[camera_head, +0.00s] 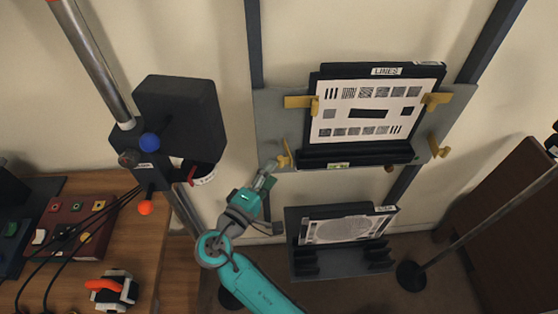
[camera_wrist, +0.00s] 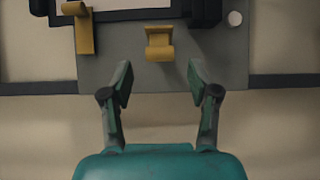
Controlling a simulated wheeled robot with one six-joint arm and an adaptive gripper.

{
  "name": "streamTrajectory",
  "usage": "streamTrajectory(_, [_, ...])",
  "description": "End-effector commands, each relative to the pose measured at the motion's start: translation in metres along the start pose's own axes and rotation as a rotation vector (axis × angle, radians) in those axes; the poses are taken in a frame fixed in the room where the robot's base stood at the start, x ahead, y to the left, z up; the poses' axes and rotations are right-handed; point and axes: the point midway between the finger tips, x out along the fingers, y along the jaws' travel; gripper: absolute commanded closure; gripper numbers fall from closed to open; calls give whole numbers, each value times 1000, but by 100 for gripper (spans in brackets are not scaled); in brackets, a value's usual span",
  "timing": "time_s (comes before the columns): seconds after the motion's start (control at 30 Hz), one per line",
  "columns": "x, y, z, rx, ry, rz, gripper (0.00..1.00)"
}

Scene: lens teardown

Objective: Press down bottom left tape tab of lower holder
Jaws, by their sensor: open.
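A grey backing plate (camera_head: 268,112) on the wall rails carries a dark holder (camera_head: 355,155) with a test chart (camera_head: 366,110) labelled LINES. Yellow tabs sit around it: upper left (camera_head: 300,102), upper right (camera_head: 437,99), lower right (camera_head: 438,147) and lower left (camera_head: 284,156). My gripper (camera_head: 270,168) is beside the lower left tab. In the wrist view my gripper (camera_wrist: 160,82) is open and empty, with a bent yellow tab (camera_wrist: 158,43) ahead between its fingers. Another yellow tab (camera_wrist: 83,28) is farther left. Contact is not visible.
A second dark holder (camera_head: 345,262) with a round-patterned chart (camera_head: 348,229) hangs below. A black box (camera_head: 180,115) on a pole stands left, near my arm. A wooden table (camera_head: 135,260) is at lower left. A stand (camera_head: 411,275) is at right.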

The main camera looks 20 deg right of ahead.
Motion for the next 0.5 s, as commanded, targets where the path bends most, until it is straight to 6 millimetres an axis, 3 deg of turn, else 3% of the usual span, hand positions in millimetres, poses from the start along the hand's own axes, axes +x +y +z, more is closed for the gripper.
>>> streamTrajectory(0.2, [36, 0, 0, 0, -2, 0, 40])
streamTrajectory(0.5, [54, 0, 0, 0, 1, 0, 40])
